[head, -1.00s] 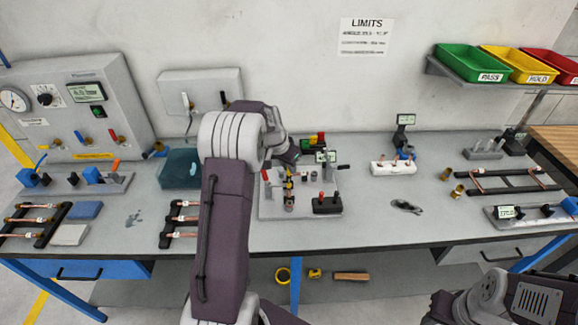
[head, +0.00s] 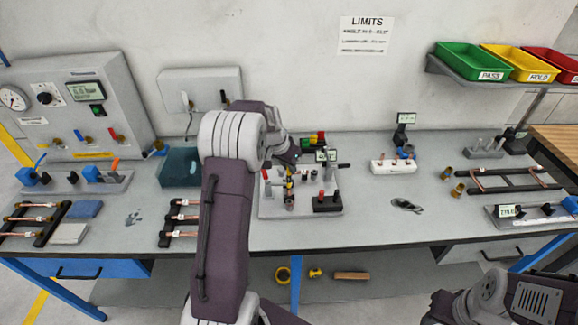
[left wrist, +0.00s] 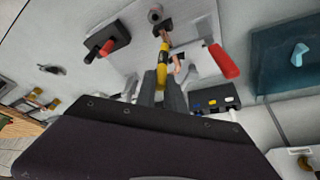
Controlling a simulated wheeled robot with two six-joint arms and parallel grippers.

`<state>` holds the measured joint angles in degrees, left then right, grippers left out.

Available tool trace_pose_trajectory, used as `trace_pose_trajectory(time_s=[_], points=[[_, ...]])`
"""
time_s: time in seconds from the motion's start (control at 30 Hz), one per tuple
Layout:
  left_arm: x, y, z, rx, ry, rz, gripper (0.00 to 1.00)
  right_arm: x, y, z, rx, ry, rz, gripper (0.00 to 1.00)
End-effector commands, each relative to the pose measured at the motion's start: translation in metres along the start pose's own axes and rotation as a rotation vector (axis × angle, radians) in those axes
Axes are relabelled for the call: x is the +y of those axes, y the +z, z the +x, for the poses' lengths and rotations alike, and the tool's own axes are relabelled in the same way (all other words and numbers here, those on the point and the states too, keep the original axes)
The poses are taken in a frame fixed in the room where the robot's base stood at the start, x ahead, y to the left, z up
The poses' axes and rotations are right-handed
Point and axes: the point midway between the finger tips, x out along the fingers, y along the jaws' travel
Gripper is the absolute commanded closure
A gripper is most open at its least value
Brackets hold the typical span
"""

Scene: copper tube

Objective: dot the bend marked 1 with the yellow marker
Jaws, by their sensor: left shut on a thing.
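My left gripper (left wrist: 162,88) is shut on the yellow marker (left wrist: 162,66), which has black parts, in the left wrist view. The marker points away from the gripper toward a bench fixture (left wrist: 195,62). A short piece of copper tube (left wrist: 178,64) shows right beside the marker's end; I cannot tell whether they touch. No number on a bend is readable. In the head view my left gripper (head: 291,163) is over the bending station (head: 265,212), partly hidden by my own arm. My right gripper is out of view; only part of the right arm shows at lower right.
A black block with a red knob (head: 327,203) stands close by on the station's right, and a red-handled lever (left wrist: 222,62) is near the gripper. Racks of copper tubes (head: 183,218) lie to the left. The bench front, right of centre, is mostly clear.

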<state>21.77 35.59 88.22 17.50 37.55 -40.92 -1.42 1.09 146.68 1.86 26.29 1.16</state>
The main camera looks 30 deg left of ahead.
Motion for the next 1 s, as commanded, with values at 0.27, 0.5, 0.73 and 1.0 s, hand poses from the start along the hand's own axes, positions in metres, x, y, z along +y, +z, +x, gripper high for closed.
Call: trace_pose_trajectory(time_s=[0.27,0.5,0.73,1.0], points=[[0.000,0.001,0.002,0.000,0.000,0.000,1.00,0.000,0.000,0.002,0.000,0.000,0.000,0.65],[0.000,0.001,0.002,0.000,0.000,0.000,1.00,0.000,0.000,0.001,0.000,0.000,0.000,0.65],[0.000,-0.006,-0.014,0.001,0.000,0.000,1.00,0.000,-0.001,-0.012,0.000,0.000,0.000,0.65],[0.000,-0.016,-0.039,0.000,0.000,0.001,1.00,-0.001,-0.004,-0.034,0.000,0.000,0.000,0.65]])
